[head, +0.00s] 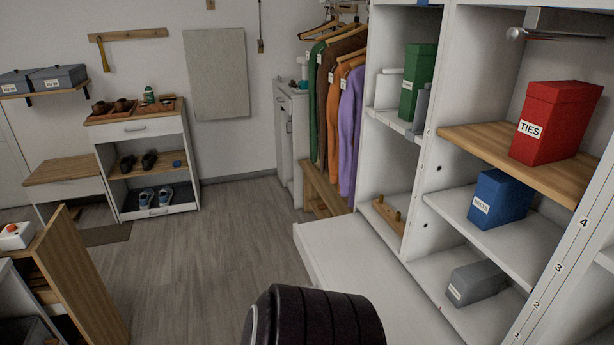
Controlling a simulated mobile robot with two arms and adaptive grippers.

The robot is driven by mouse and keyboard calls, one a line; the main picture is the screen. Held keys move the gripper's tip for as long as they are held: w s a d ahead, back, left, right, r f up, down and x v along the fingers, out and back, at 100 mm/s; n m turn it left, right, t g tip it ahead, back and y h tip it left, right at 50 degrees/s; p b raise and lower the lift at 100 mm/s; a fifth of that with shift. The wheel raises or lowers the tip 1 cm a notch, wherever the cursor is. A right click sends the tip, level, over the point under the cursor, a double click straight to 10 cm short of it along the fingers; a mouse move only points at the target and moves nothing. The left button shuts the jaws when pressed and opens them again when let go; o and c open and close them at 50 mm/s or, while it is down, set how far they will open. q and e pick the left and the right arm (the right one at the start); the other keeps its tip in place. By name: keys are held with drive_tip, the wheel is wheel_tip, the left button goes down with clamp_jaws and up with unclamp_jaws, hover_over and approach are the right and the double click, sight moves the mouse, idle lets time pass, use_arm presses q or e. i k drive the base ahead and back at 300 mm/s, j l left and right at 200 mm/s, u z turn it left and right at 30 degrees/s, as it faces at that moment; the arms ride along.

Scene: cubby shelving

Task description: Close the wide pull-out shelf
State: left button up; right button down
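The wide pull-out shelf (345,254) is a flat white board low at the front of the white cubby unit. It is pulled out and juts toward the left of the picture into the room. Its top looks bare where I can see it. Its near part is hidden behind a black ribbed part at the bottom middle, which looks like part of my own body. Neither of my grippers shows in the head view, so I cannot see their state.
The cubby unit holds a red ties box (555,122), a blue belts box (500,198) and a grey box (477,281). Clothes (338,110) hang beyond it over a wooden bench (335,190). Wooden floor (215,250) is clear left of the shelf. A wooden-sided cabinet (85,280) stands at lower left.

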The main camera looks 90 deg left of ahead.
sight(344, 255)
drive_tip(key=u, duration=2.55)
